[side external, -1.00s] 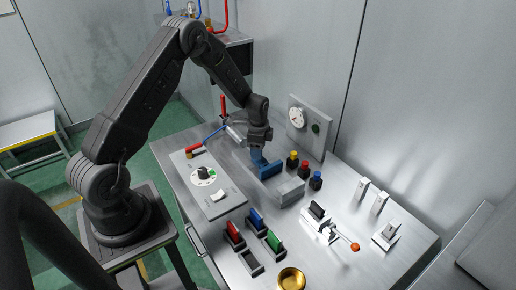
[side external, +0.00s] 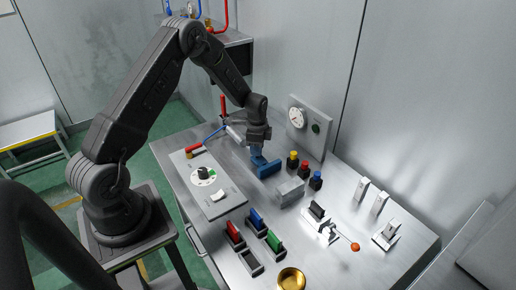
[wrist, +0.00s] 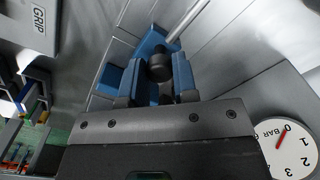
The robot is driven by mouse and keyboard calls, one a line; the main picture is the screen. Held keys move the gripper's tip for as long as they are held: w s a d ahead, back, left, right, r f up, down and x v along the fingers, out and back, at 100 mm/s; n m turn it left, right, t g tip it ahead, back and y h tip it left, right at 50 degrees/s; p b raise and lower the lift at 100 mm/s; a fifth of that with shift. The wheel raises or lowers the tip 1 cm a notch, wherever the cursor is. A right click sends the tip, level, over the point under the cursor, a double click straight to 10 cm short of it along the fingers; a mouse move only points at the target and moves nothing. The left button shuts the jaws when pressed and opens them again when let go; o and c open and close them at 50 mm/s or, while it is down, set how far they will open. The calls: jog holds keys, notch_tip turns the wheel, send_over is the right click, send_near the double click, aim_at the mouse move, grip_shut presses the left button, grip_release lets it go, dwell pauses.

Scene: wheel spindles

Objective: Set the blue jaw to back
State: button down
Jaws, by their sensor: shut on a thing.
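The blue jaw (side external: 267,171) is a blue block on the steel table in the side view, just behind a grey block (side external: 290,192), with a gap between them. My gripper (side external: 257,155) is above the blue jaw and reaches down onto it. In the wrist view, my gripper (wrist: 158,88) has its two fingers closed around a dark round knob (wrist: 160,67) with a grey rod running off to the upper right. Blue surfaces of the jaw (wrist: 147,45) show behind the knob. The fingers hide part of the jaw.
A gauge panel (side external: 311,128) stands behind. Yellow, red and blue buttons (side external: 304,168) lie to the right. A dial panel (side external: 207,186) is at left. Coloured rockers (side external: 255,222), a brass bowl (side external: 291,279) and an orange-tipped lever (side external: 342,236) are nearer the front.

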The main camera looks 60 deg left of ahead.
jog(key=shift+a, duration=1.9)
jog(key=c, duration=0.9)
grip_release()
notch_tip(320, 180, up, 14)
jog(key=shift+d, duration=0.1)
